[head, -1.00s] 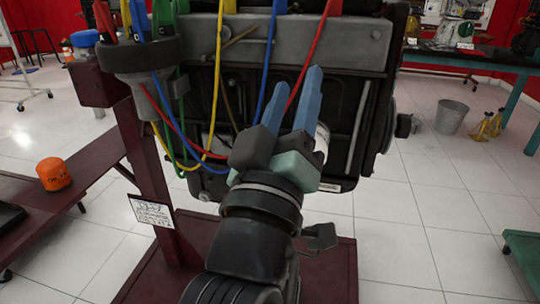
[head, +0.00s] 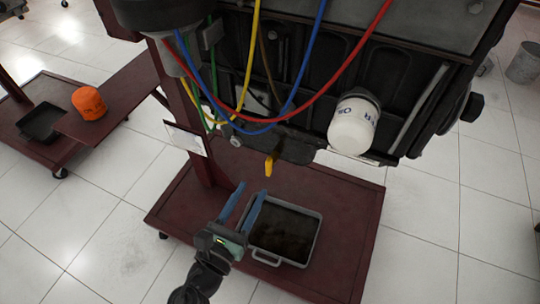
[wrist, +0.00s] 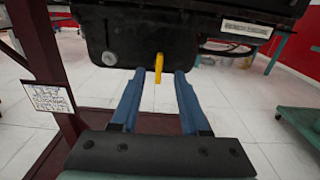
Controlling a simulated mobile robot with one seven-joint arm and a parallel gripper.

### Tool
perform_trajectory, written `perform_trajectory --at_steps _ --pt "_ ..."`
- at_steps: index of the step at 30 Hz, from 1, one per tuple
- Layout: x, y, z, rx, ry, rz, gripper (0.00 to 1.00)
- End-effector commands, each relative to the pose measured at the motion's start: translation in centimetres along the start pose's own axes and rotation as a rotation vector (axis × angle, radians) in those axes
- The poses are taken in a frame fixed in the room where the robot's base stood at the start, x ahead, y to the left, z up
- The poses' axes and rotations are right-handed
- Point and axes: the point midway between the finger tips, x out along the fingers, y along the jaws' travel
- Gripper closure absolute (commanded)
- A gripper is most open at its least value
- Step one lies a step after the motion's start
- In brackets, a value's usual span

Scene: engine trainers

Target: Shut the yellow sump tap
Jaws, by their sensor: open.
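The yellow sump tap (head: 269,166) hangs from the underside of the dark engine block (head: 300,148), its lever pointing down. It also shows in the wrist view (wrist: 158,68), centred ahead between my fingertips and apart from them. My gripper (head: 250,190) is open and empty, its two blue fingers pointing up towards the tap from below. In the wrist view the fingers (wrist: 158,75) stand on either side of the tap's line.
A grey drain tray (head: 267,258) holding dark liquid sits on the maroon stand base (head: 170,215) below the engine. A white oil filter (head: 353,126) is right of the tap. Coloured cables (head: 250,75) hang in front of the block. An orange filter (head: 89,103) stands on a bench at left.

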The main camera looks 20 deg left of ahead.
Motion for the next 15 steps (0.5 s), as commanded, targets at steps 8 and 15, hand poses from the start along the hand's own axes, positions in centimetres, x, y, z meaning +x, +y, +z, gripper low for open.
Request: perform_trajectory --at_steps 8,15 --pt "6.2 0.0 0.0 0.005 -0.004 -0.003 0.55" --pt "9.5 0.0 0.1 0.006 -0.003 -0.002 0.55"
